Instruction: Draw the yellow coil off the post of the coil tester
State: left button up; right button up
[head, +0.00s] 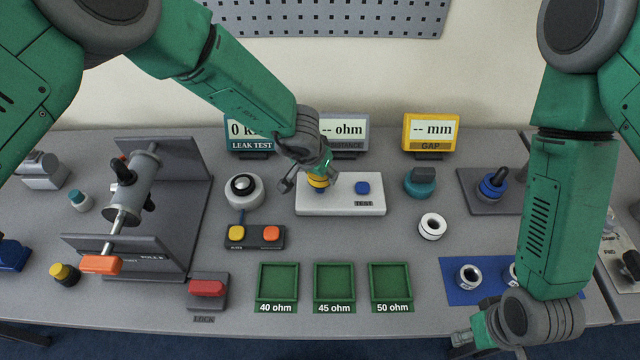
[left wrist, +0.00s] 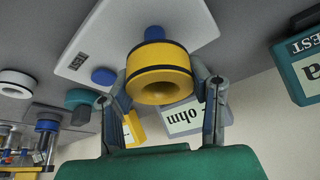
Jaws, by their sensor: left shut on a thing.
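The coil tester (head: 372,207) is a white box with a blue button (head: 362,188) and a TEST label. My left gripper (head: 314,180) is over its left part, with its fingers on either side of the yellow coil (head: 317,181). In the left wrist view the yellow coil (left wrist: 160,88), with dark bands, is between the two fingers, its hole facing the camera. A blue post (left wrist: 155,33) shows just past the coil's far rim. No blue shows inside the hole; whether the post's tip is still inside is hidden. My right gripper (head: 474,338) is at the front table edge, its fingers unclear.
Three green trays (head: 334,285) marked 40, 45 and 50 ohm are in front of the tester. A white ring (head: 432,226) and a teal knob (head: 420,182) are to its right. A button box (head: 254,236) and a round black-topped device (head: 243,189) are to its left.

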pick_arm(q)
jog(key=shift+r, duration=0.75)
notch_tip(320, 180, up, 8)
dwell(1.0)
